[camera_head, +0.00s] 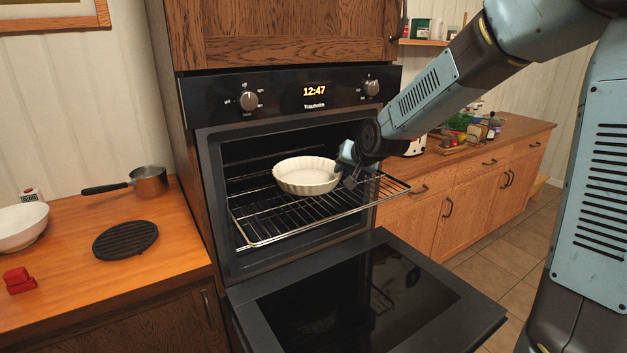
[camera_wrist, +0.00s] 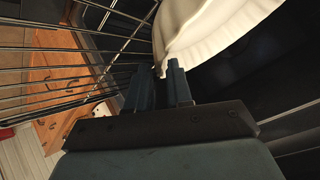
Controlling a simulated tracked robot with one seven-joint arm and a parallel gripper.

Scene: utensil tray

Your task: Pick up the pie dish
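The pie dish (camera_head: 305,176) is white, round and fluted. It sits upright on the pulled-out oven rack (camera_head: 262,239) in the head view. My gripper (camera_head: 345,172) is at the dish's right rim. In the wrist view the dish (camera_wrist: 215,30) fills the upper right, and my gripper's two fingers (camera_wrist: 160,80) stand apart with a gap between them. The dish's rim reaches the gap at the fingertips. I cannot tell whether either finger touches it. Part of the dish's right side is hidden by the gripper in the head view.
The oven door (camera_head: 365,300) is folded down in front below the rack. The right counter (camera_head: 515,128) holds several items.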

